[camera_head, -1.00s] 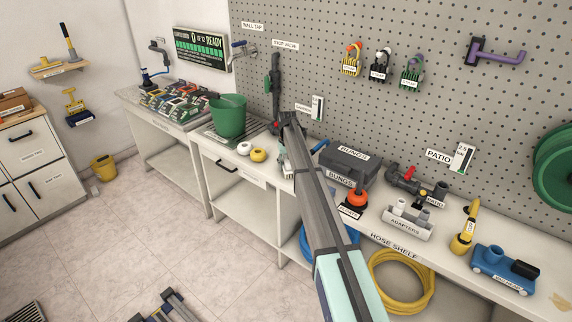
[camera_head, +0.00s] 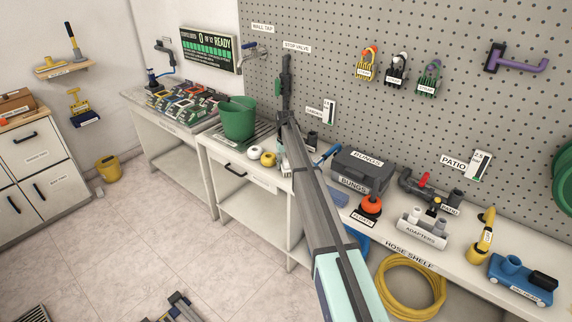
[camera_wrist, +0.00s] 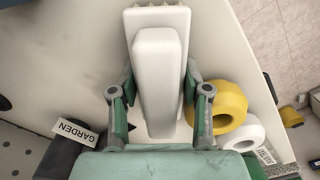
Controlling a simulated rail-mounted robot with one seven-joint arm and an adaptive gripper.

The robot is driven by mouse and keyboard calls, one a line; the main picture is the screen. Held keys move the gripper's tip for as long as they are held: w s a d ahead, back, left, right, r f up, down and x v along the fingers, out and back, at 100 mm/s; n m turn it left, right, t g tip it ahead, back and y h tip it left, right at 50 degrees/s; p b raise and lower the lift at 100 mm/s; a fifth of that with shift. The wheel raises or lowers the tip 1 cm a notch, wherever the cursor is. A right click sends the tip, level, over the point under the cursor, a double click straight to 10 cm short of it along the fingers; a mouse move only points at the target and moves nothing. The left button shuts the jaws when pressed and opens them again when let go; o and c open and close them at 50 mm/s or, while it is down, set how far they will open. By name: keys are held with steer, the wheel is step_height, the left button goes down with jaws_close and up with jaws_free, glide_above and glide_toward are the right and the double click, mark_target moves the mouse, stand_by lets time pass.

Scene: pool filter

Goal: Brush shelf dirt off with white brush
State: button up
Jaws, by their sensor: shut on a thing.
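The white brush (camera_wrist: 158,75) is between the two grey fingers of my gripper (camera_wrist: 158,95) in the wrist view. My gripper is shut on its long white body, and the ridged end points to the top of that view, over the pale worktop. In the head view my arm hides most of the gripper and brush beside the green bucket. The hose shelf (camera_head: 462,262) is the pale top at the right. A faint bluish patch (camera_head: 338,197) lies on it beside my arm; I cannot tell whether it is dirt.
Yellow tape (camera_wrist: 228,105) and white tape (camera_wrist: 243,134) rolls lie close to my gripper. The green bucket (camera_head: 238,120) stands behind them.

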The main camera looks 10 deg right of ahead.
steer(key=r, duration=0.3)
steer(key=shift+s+d+r+p, duration=0.2)
steer(key=shift+r+p, duration=1.15)
steer(key=shift+r, duration=1.3)
